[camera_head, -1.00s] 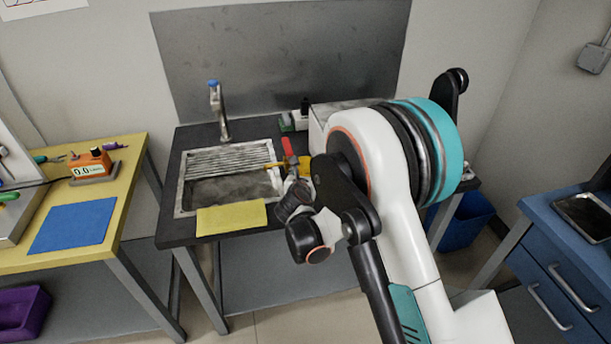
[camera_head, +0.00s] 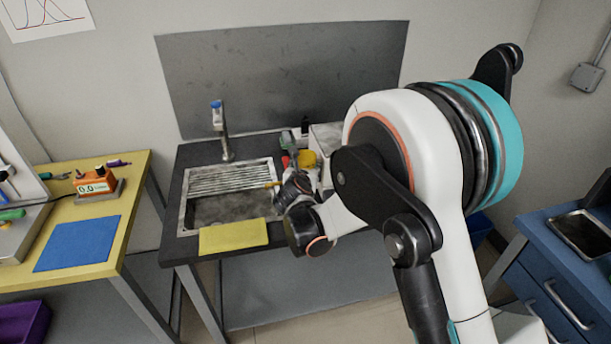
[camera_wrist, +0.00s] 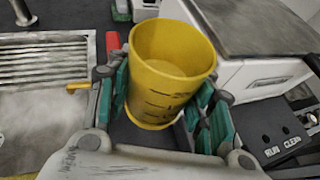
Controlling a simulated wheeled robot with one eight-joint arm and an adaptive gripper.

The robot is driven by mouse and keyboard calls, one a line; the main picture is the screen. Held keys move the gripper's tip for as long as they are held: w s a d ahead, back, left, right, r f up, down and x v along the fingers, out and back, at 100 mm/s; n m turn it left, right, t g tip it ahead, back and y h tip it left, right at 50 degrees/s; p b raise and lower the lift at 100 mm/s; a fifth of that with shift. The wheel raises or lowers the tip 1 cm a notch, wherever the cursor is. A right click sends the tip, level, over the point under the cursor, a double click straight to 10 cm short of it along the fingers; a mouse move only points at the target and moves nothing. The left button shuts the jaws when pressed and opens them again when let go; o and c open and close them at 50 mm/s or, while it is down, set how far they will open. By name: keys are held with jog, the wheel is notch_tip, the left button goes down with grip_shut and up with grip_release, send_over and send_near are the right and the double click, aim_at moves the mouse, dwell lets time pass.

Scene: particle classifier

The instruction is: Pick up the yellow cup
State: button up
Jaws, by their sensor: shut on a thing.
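The yellow cup (camera_wrist: 170,75) stands between the two teal-padded fingers of my gripper (camera_wrist: 165,112) in the wrist view. The cup has dark marks on its side, is slightly tilted in the picture, and looks empty. My gripper is shut on it, with a finger on each side. In the head view the yellow cup (camera_head: 308,158) shows only in part beyond my wrist, and my gripper (camera_head: 294,165) is largely hidden by my arm. I cannot tell how far the cup is above the counter.
A sink (camera_head: 230,210) with a faucet (camera_head: 219,130) lies left of my gripper. A yellow cloth (camera_head: 233,237) hangs at the counter's front. A white machine with a dark RUN/CLEAN panel (camera_wrist: 283,140) stands close on the right. A red object (camera_wrist: 113,42) is just left of the cup.

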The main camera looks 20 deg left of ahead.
notch_tip(320, 180, up, 9)
jog(key=p, duration=0.2)
dwell(0.6)
